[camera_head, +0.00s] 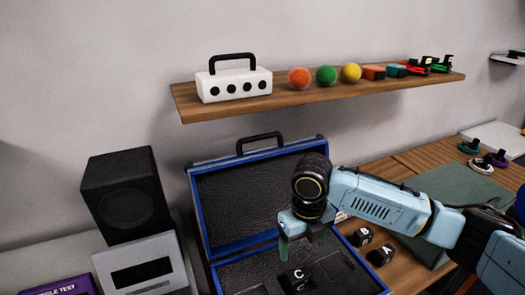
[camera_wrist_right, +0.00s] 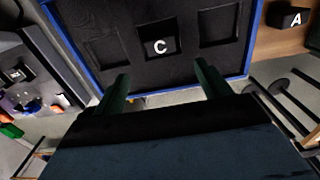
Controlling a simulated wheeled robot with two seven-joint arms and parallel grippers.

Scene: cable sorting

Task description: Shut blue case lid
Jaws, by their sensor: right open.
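The blue case (camera_head: 204,222) stands open on the table, its black-lined lid (camera_head: 245,195) raised and leaning back toward the wall, with a black handle (camera_head: 260,142) on the lid's top edge. In the case's base, a black block marked C (camera_head: 298,277) sits in the middle recess; it also shows in the right wrist view (camera_wrist_right: 159,46), with an empty recess on each side. My right gripper (camera_head: 302,250) is open and empty, pointing down above the base near block C. Its two green fingers are spread wide in the wrist view (camera_wrist_right: 160,90). My left gripper is not in view.
Black blocks marked B (camera_head: 362,237) and A (camera_head: 381,256) lie on the table right of the case. A black speaker (camera_head: 127,195) and a grey device (camera_head: 147,265) stand to its left. A wooden shelf (camera_head: 330,96) with several objects hangs above the lid.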

